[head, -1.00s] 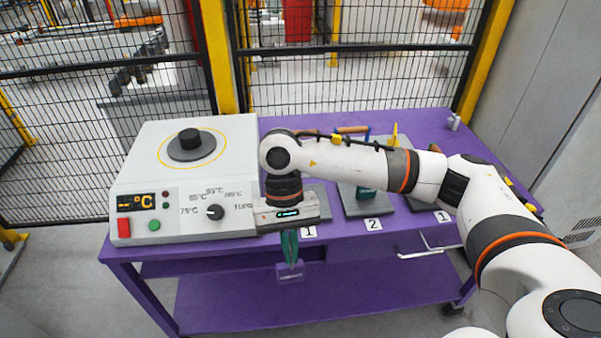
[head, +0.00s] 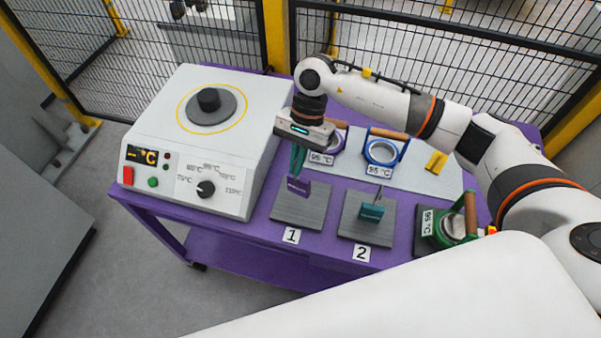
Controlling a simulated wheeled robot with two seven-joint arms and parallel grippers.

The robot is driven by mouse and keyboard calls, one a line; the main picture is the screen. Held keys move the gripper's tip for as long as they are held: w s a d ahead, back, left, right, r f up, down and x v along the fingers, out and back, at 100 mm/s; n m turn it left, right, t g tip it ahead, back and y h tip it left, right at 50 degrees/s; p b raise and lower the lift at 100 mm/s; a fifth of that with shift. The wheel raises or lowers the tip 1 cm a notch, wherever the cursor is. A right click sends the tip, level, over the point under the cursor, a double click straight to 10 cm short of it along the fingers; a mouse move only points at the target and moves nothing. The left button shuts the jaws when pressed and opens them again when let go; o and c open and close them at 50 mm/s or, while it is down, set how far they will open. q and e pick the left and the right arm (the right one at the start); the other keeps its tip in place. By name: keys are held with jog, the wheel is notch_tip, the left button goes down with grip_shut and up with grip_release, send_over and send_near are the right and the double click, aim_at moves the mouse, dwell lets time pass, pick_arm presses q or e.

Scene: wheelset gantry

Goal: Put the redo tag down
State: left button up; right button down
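My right gripper (head: 298,172) hangs down over the grey plate marked 1 (head: 305,217). Its teal fingers are closed on a small purple tag (head: 298,188), whose lettering is too small to read. The tag is at or just above the plate's back part; I cannot tell whether it touches. A teal block-like piece (head: 371,211) is on the grey plate marked 2 (head: 352,230). My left gripper is not in view.
A white heater unit (head: 170,165) stands at left on the purple cart (head: 240,230). Behind are a blue-ringed handled tool (head: 382,151) and a yellow piece (head: 436,162). A green handled tool (head: 446,222) sits at right. A mesh fence stands behind.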

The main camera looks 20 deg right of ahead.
aim_at(298, 179)
jog(key=shift+f, duration=0.8)
notch_tip(298, 179, down, 3)
jog(key=shift+d+p, duration=0.15)
jog(key=shift+p, duration=0.6)
jog(key=shift+f, duration=0.35)
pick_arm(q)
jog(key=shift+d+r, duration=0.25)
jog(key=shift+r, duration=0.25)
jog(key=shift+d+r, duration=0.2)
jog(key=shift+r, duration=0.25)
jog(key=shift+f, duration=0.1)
pick_arm(e)
jog(key=shift+f, duration=0.1)
jog(key=shift+f+b, duration=0.1)
jog(key=shift+b, duration=0.2)
jog(key=c, duration=1.6)
grip_release()
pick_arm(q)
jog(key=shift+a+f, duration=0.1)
